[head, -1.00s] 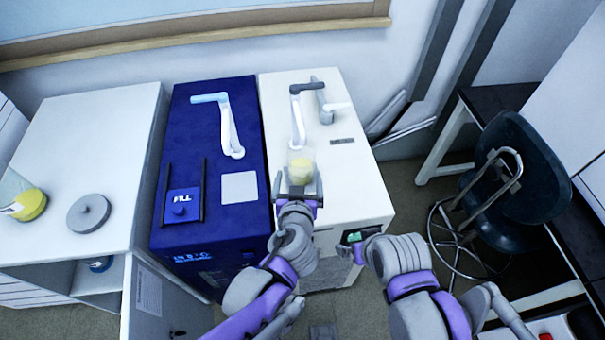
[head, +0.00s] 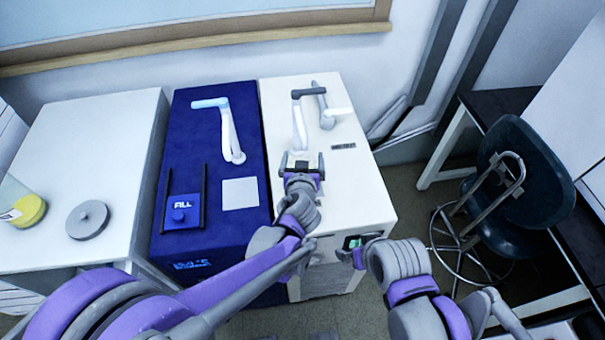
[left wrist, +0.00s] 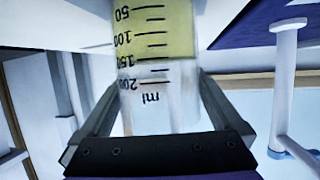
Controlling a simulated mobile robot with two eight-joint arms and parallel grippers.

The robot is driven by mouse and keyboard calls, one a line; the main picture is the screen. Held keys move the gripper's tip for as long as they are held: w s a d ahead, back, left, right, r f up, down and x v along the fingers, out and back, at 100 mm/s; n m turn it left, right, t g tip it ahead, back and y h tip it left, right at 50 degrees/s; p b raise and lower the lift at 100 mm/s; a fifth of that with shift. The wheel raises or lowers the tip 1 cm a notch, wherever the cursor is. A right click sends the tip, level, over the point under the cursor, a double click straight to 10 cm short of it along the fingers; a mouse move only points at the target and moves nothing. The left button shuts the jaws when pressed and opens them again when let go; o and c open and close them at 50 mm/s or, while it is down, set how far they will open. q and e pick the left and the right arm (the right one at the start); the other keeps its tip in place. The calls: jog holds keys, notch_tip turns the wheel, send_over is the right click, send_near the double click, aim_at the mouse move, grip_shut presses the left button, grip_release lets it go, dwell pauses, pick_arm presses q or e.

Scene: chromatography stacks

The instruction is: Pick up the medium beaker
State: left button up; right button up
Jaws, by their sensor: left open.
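The beaker (left wrist: 155,60) fills the middle of the left wrist view. It is clear, with yellow liquid and black ml marks, and it appears upside down there. My left gripper (head: 302,160) is open, with one finger on each side of the beaker. Whether the fingers touch the glass is unclear. In the head view this gripper is over the white cabinet (head: 355,190) and hides most or all of the beaker. My right gripper (head: 354,243) is by the cabinet's front right; its jaw state is unclear.
A white faucet-like arm (head: 299,125) stands just behind my left gripper. The blue cabinet (head: 245,222) with a FILL pad (head: 182,208) is to the left. Another vessel with yellow liquid (head: 30,212) and a grey disc (head: 88,220) are on the left bench. A dark chair (head: 520,185) is at right.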

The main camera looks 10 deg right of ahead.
pick_arm(q)
jog(key=c, duration=1.3)
jog(key=shift+c, duration=0.5)
jog(key=shift+r, duration=0.1)
